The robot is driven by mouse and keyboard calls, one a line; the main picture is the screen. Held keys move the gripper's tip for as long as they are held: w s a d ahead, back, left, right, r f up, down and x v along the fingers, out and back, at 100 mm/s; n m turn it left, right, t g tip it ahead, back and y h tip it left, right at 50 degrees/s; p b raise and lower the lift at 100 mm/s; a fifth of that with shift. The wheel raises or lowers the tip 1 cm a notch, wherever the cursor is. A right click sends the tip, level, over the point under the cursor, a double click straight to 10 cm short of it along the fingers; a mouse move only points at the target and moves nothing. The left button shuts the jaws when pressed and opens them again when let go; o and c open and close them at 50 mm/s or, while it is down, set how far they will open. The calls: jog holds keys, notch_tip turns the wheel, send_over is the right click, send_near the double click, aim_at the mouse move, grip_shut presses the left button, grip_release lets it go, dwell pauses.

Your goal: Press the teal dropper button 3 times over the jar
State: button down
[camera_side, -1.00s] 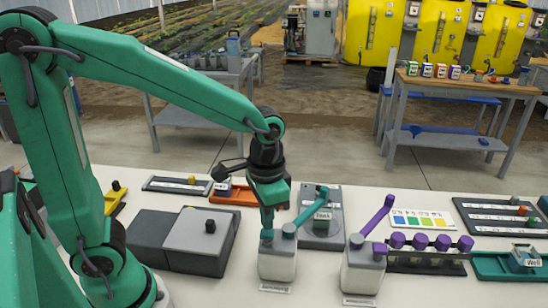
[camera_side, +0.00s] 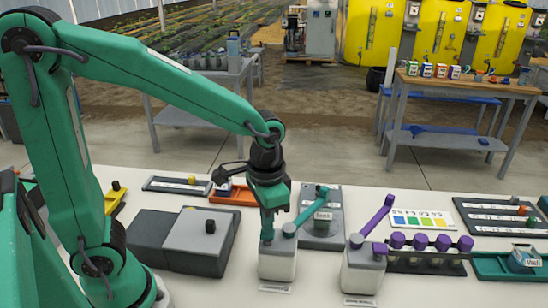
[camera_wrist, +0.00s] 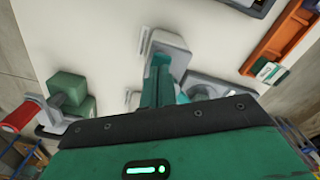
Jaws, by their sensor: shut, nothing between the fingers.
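The teal dropper is a pale grey-white bottle (camera_side: 277,262) with a teal spout (camera_side: 304,214) that slants up to the right. The spout's end is over the jar (camera_side: 322,217), which stands on a grey base. My gripper (camera_side: 267,235) is shut and empty, pointing down, with its tips at the left part of the bottle's top, where the teal button is. The tips mostly hide the button, and they look to be touching it. In the wrist view my teal fingers (camera_wrist: 158,88) are together over the bottle top (camera_wrist: 172,42).
A similar bottle with a purple spout (camera_side: 363,268) stands close on the right, beside a rack of purple-capped vials (camera_side: 420,243). A grey box (camera_side: 198,240) is on the left. An orange tray (camera_side: 240,194) lies behind. Bare table shows in front.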

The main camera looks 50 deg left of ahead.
jog(key=shift+f, duration=1.05)
jog(key=shift+r, duration=1.45)
jog(key=shift+f, duration=1.5)
jog(key=shift+r, duration=1.45)
jog(key=shift+f, duration=1.3)
dwell(0.4)
jog(key=shift+r, duration=1.3)
